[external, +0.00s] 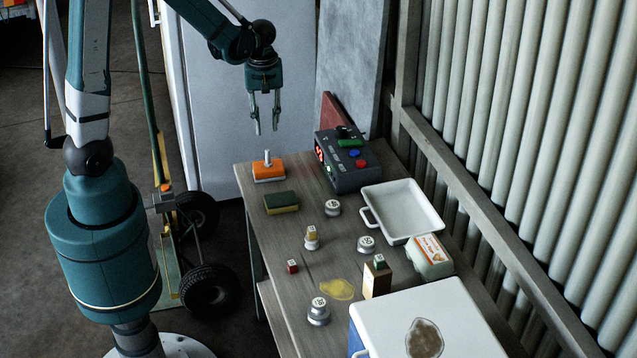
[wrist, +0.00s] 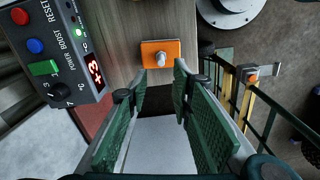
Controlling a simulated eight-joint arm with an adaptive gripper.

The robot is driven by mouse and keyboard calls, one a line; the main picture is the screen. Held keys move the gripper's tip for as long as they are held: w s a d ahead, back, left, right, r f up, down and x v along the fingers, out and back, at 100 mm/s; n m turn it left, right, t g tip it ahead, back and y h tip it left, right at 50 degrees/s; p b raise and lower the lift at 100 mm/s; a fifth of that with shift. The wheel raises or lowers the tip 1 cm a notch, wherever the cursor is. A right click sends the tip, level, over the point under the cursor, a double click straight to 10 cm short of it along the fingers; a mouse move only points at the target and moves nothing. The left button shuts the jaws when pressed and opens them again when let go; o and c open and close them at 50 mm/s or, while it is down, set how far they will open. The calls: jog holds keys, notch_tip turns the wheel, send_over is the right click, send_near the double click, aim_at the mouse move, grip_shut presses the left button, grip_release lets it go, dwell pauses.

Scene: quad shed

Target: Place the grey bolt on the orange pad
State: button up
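The orange pad (external: 270,175) lies near the far left end of the table. The grey bolt (external: 267,158) stands upright on it, and nothing else touches the bolt. In the wrist view the bolt (wrist: 161,59) shows near the middle of the orange pad (wrist: 174,46). My gripper (external: 265,131) is open and empty, pointing down above the pad, with clear space between its fingertips and the bolt. In the wrist view the fingers of my gripper (wrist: 160,82) are spread apart with nothing between them.
A control box (external: 350,160) with buttons and a red display stands right of the pad. A green and yellow sponge (external: 282,203) lies in front of it. Several weights, a white tray (external: 423,203), small blocks and a white-lidded box (external: 470,320) occupy the rest of the table (external: 262,234).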

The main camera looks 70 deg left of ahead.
jog(key=s+d+r+m+t, duration=0.3)
jog(key=s+d+r+m, duration=0.2)
jog(key=d+r+m, duration=0.3)
jog(key=s+d+r+m+t, duration=0.4)
jog(key=s+d+r+m, duration=0.2)
jog(key=d+r, duration=0.6)
jog(key=shift+s+d+r+m, duration=0.15)
jog(key=shift+d+r+m, duration=0.05)
jog(key=shift+d+m, duration=0.75)
jog(key=shift+f+b, duration=1.7)
